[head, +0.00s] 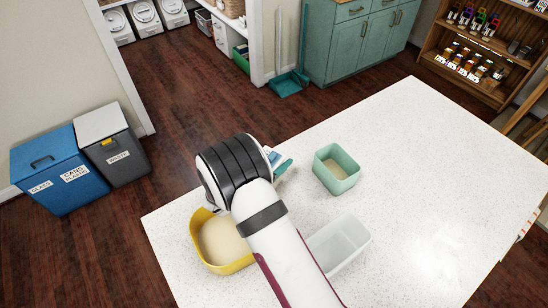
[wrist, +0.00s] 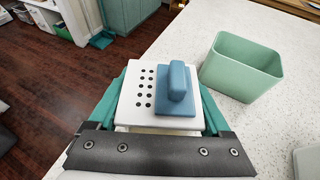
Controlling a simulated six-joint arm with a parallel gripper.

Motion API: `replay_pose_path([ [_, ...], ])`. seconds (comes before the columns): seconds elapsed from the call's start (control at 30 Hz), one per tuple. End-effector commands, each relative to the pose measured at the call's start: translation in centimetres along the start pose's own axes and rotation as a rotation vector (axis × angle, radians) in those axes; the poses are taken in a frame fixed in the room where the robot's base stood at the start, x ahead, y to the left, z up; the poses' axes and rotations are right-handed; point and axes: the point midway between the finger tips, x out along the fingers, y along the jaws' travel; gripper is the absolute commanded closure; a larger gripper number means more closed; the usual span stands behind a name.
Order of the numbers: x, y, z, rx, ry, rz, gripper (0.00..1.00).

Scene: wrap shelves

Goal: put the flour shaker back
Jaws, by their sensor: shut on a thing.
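The flour shaker (wrist: 142,92) is a white box with rows of dark holes and a blue raised part on its top. My gripper (wrist: 167,100) is shut on it, with a teal finger along each side. In the head view my wrist hides most of the shaker (head: 270,154), and only a bit shows beside the teal fingers. The shaker is over the left part of the white speckled counter (head: 430,180). Whether its underside touches the counter is hidden.
A green bin (head: 349,183) with a beige bottom layer stands right of my gripper. A yellow bin (head: 196,236) with pale powder stands to the left front. A white bin (head: 352,250) stands partly behind my arm. The counter's right side is clear.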

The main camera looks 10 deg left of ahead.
Motion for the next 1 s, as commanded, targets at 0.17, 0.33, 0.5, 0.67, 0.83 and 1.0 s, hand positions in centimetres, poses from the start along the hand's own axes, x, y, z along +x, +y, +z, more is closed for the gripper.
replay_pose_path([
  [0.17,0.1,0.0,-0.2,0.0,0.0,0.0,0.94],
  [0.33,0.1,0.0,-0.2,0.0,0.0,-0.001,0.0],
  [0.5,0.1,0.0,-0.1,0.0,0.0,-0.001,0.0],
  [0.67,-2.5,0.1,0.1,-0.002,0.0,0.003,0.0],
  [0.83,-7.5,0.1,0.1,-0.002,0.0,0.005,0.0],
  [1.0,-10.9,0.1,0.1,-0.001,-0.001,0.002,0.0],
])
